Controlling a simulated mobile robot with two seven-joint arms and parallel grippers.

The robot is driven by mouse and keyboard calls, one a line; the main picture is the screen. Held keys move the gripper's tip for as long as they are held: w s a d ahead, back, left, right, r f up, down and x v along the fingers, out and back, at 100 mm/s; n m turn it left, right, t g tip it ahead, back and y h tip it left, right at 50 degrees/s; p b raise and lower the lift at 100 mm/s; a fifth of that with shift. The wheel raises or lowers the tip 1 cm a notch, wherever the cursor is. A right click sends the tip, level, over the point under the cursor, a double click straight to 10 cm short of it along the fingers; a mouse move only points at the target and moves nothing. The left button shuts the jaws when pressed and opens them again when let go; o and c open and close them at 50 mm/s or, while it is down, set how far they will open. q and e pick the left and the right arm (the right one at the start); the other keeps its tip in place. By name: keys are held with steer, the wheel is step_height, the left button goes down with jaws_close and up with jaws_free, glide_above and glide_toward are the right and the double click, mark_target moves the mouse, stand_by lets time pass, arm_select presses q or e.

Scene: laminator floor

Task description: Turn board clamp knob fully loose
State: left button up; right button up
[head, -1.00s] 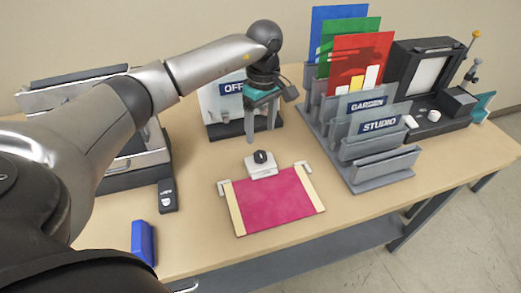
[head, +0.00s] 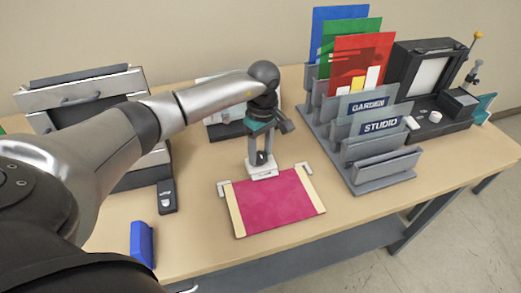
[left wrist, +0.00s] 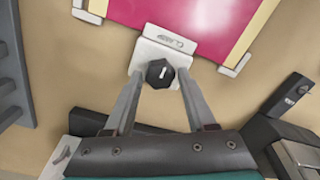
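The black clamp knob (left wrist: 160,73) sits on the white clamp block (left wrist: 148,52) at the back edge of the magenta board (head: 272,201). In the left wrist view a white mark shows on the knob's top. My left gripper (head: 261,160) is above the clamp, fingers pointing down. Its two fingers (left wrist: 160,85) are open, one on each side of the knob; whether they touch it I cannot tell. In the head view the knob shows partly between the fingers. My right gripper is not in view.
The grey sorting rack (head: 383,170) labelled GARDEN and STUDIO stands to the right. A sign board (head: 215,119) is behind my left gripper. A black device (head: 167,198) and a blue block (head: 142,240) lie to the left. The front right table area is clear.

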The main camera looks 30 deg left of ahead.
arm_select(q)
jaws_close()
steer(key=shift+n, duration=0.3)
steer(key=n, duration=0.3)
steer(key=shift+a+n, duration=0.1)
steer(key=shift+n, duration=0.2)
steer(key=n+p, duration=0.1)
steer(key=n, duration=0.3)
steer(key=shift+r+n, duration=0.1)
steer(key=shift+n, duration=0.2)
steer(key=n+p, duration=0.1)
steer(key=n, duration=0.3)
steer(key=shift+s+n+p, duration=0.1)
steer(key=shift+n+p, duration=0.2)
steer(key=shift+p, duration=0.1)
steer(key=n+p, duration=0.1)
steer(key=n, duration=0.3)
steer(key=shift+n+p, duration=0.3)
steer(key=shift+p, duration=0.05)
